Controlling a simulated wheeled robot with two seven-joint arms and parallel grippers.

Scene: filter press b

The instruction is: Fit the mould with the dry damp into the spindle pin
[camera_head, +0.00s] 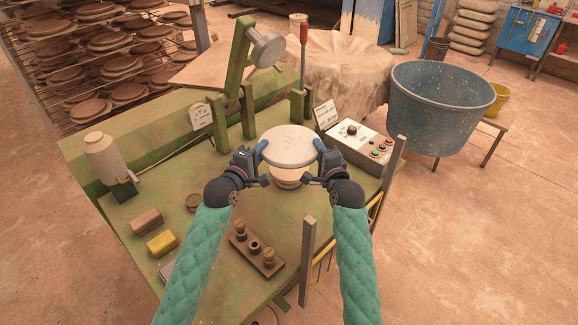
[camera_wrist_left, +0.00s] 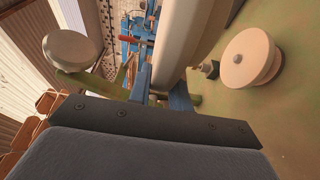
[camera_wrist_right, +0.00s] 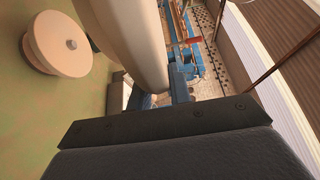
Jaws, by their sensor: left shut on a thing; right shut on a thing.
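The mould (camera_head: 289,146) is a pale round disc with faint marks on its top. My left gripper (camera_head: 262,147) is shut on its left edge and my right gripper (camera_head: 318,146) is shut on its right edge. The mould also shows edge-on in the left wrist view (camera_wrist_left: 180,45) and the right wrist view (camera_wrist_right: 130,40). Below it stands the pale round spindle head (camera_head: 287,179), mostly hidden in the head view. In the wrist views the spindle head (camera_wrist_left: 248,58) has a small grey pin (camera_wrist_right: 71,44) at its centre. The mould is held above it, apart from it.
A green arm with a grey round head (camera_head: 268,50) stands behind the mould. A control box (camera_head: 358,142) is to the right. A wooden block with pegs (camera_head: 257,253), a yellow sponge (camera_head: 162,244) and a pale bottle (camera_head: 108,160) are on the green table (camera_head: 150,200).

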